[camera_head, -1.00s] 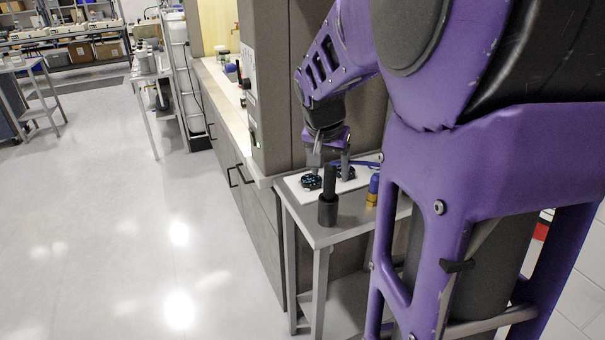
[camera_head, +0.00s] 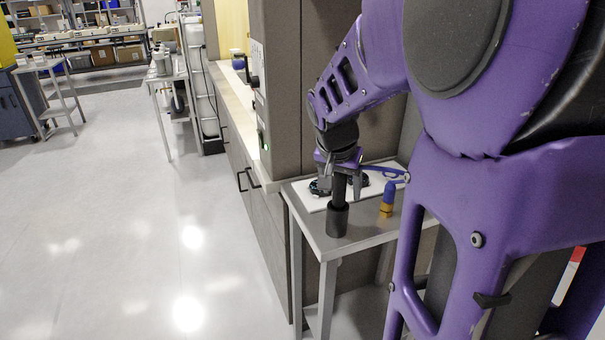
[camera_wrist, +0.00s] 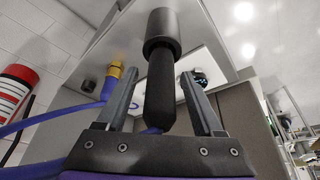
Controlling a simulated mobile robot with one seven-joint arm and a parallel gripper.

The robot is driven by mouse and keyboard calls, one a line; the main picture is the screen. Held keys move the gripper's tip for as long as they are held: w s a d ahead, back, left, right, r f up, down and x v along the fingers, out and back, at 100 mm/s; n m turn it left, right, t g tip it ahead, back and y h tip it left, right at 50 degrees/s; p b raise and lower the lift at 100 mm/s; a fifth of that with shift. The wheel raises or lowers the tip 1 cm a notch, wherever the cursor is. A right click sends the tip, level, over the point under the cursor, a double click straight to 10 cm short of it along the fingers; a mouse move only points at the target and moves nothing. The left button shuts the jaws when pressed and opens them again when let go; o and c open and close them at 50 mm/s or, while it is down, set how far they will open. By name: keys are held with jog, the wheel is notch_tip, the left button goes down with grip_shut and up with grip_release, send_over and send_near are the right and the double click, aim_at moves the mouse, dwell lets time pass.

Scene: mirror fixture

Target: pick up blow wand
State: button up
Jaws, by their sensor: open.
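A black, upright rod, which I take for the blow wand (camera_head: 338,192), stands near the front corner of a small metal table, with a wider black cylinder (camera_head: 337,220) around its lower part. My gripper (camera_head: 341,194) points down over it with fingers open. In the wrist view the wand (camera_wrist: 161,92) lies between the two spread fingers (camera_wrist: 160,76), with visible gaps on both sides. A blue hose (camera_head: 380,171) runs from a blue and brass fitting (camera_head: 387,199) toward the wand's top. Where it joins is hidden.
The metal table (camera_head: 318,232) holds a white board (camera_head: 382,181) with dark round parts, partly hidden by my gripper. The blue and brass fitting stands close on the right. A grey cabinet wall (camera_head: 285,80) rises behind. Open floor (camera_head: 170,250) lies left.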

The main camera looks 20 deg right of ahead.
grip_shut()
jog(key=shift+r, duration=0.15)
dwell(0.4)
